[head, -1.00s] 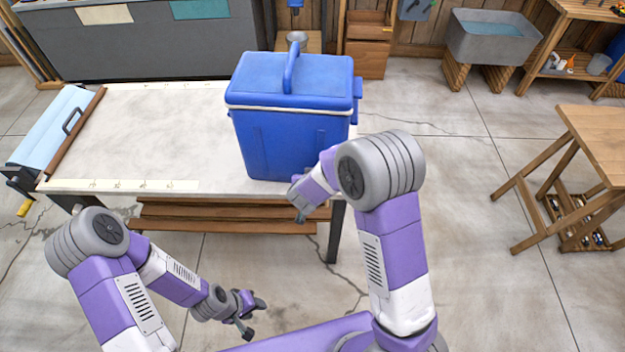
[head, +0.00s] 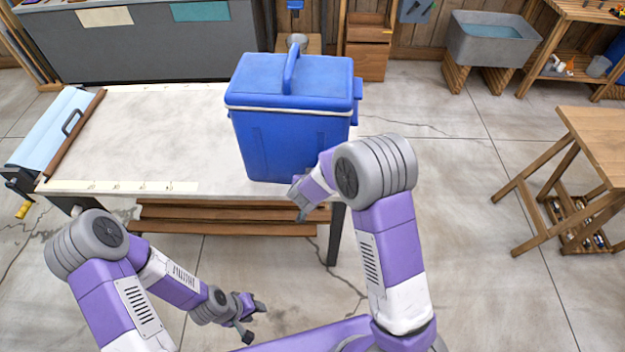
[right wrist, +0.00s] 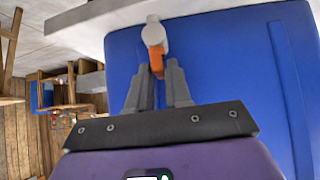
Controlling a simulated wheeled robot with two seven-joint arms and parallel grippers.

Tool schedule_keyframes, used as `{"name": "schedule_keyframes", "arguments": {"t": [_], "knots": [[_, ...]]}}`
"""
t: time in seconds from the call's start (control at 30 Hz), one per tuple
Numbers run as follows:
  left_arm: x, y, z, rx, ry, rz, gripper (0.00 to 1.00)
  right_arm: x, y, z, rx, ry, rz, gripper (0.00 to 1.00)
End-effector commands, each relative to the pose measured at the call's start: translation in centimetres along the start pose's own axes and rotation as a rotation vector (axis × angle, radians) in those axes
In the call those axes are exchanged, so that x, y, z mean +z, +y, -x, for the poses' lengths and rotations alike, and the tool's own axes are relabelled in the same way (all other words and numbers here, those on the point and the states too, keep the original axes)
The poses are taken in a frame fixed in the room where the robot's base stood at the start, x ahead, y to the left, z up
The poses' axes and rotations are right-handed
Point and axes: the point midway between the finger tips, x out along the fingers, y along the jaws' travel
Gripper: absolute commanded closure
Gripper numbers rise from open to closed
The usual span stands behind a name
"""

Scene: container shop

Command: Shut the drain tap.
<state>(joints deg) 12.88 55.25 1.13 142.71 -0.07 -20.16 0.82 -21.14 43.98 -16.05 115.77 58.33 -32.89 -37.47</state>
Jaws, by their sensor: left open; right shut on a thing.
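The blue cooler (head: 290,135) stands upright on the right part of the pale worktable, its lid closed. Its drain tap shows in the right wrist view as a pale grey body (right wrist: 152,32) with an orange lever (right wrist: 157,60) on the cooler's blue wall. My right gripper (right wrist: 158,75) is shut on the orange lever, with a finger on each side. In the head view my right arm hides the tap, and the right gripper is mostly hidden low at the cooler's front. My left gripper (head: 252,320) is open and empty, low in front of the table.
The worktable (head: 170,140) is clear left of the cooler, with a light blue panel (head: 50,130) at its left end. Wooden boards (head: 225,212) lie under it. A wooden stand (head: 595,130) is at the right. The floor between is free.

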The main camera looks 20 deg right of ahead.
Motion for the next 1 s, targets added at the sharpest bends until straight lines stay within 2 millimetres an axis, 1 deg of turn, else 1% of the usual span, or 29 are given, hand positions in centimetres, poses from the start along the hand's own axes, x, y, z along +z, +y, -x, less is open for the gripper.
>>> {"name": "schedule_keyframes", "arguments": {"t": [0.17,0.27,0.6,0.73,0.87,1.0], "knots": [[0.1,0.4,1.1,0.000,0.000,0.000,0.57,-0.1,-0.1,0.2,0.024,-0.003,-0.020,1.00],[0.1,0.9,2.3,0.000,0.000,0.000,0.57,-0.2,-0.2,0.3,0.053,-0.003,-0.048,1.00],[0.3,3.0,8.0,0.000,0.000,0.000,0.57,-0.3,-0.4,0.5,0.226,-0.004,-0.220,1.00],[0.4,3.7,9.8,0.000,0.000,0.000,0.57,-0.3,-0.5,0.3,0.307,-0.003,-0.305,1.00],[0.5,4.1,10.9,0.000,0.000,0.000,0.57,-0.3,-0.7,0.1,0.394,-0.002,-0.394,1.00],[0.5,4.2,11.2,0.000,0.000,0.000,0.57,-0.2,-0.8,-0.2,0.484,-0.002,-0.487,1.00]]}}
